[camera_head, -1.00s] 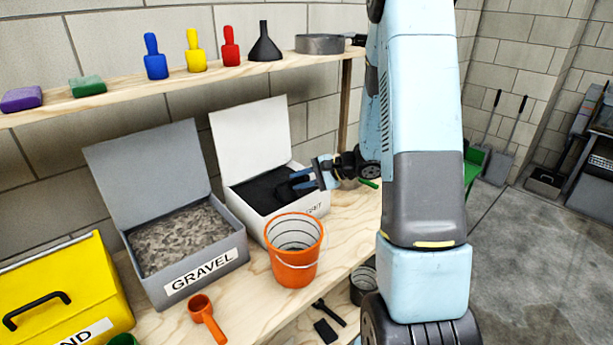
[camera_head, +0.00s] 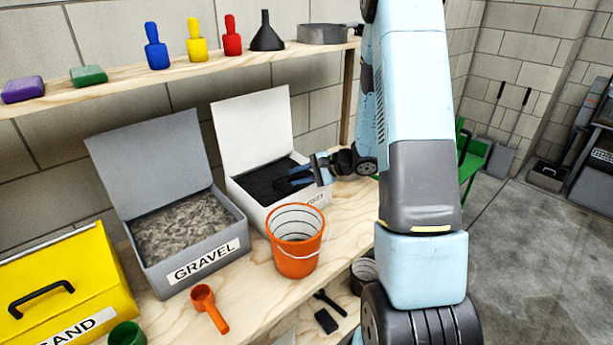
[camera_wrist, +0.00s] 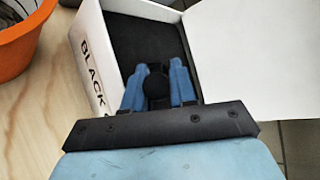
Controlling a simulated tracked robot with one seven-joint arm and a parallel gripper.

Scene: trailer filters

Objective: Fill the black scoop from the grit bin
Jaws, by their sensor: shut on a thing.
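The white grit bin (camera_head: 296,207) stands on the bench with its lid up, holding black grit (camera_head: 262,182). In the wrist view its wall (camera_wrist: 88,25) reads "BLACK", the rest of the label being covered. My gripper (camera_head: 287,182) reaches into the bin from the right, low over the grit. In the wrist view my gripper (camera_wrist: 157,82) is shut on the black scoop (camera_wrist: 156,86), whose rounded dark end shows between the blue fingers. The scoop's bowl is hidden or blends with the grit, so I cannot tell its fill.
An orange bucket (camera_head: 297,262) stands close in front of the bin. The grey gravel bin (camera_head: 160,280) and yellow sand bin (camera_head: 105,275) are to the left. An orange scoop (camera_head: 207,308) lies in front. A shelf (camera_head: 130,92) with bottles and a funnel (camera_head: 266,35) runs above.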

